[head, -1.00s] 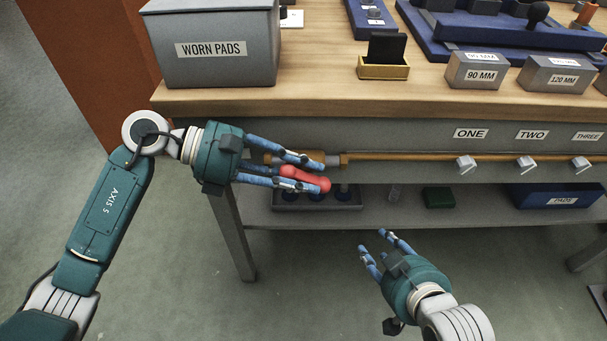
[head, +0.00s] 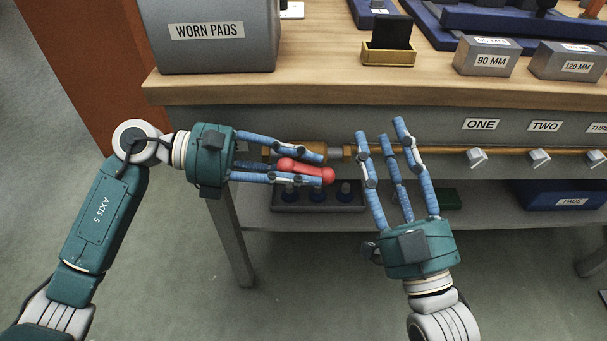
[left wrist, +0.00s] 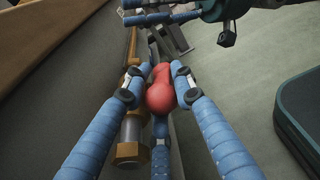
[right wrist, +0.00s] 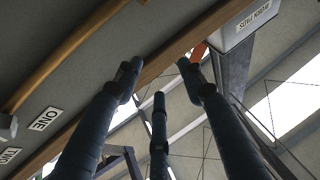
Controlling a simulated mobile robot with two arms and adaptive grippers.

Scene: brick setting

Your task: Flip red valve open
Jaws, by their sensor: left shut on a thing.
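The red valve handle (head: 308,171) sits at the left end of the brass pipe (head: 455,152) along the front of the bench. It lies nearly level, its right end slightly lower. My left gripper (head: 322,168) reaches in from the left and is shut on the handle, with blue fingers above and below it. In the left wrist view the red handle (left wrist: 161,88) sits between the fingers. My right gripper (head: 385,135) is open and empty, fingers pointing up, in front of the pipe just right of the handle. The right wrist view shows its spread fingers with nothing between them.
The wooden bench top (head: 310,82) overhangs the pipe. On it stand the WORN PADS box (head: 215,50) and a brass-coloured holder (head: 389,54). Grey levers under labels ONE and TWO (head: 477,158) hang right of my right gripper. A lower shelf holds a tray (head: 290,207) and a blue bin.

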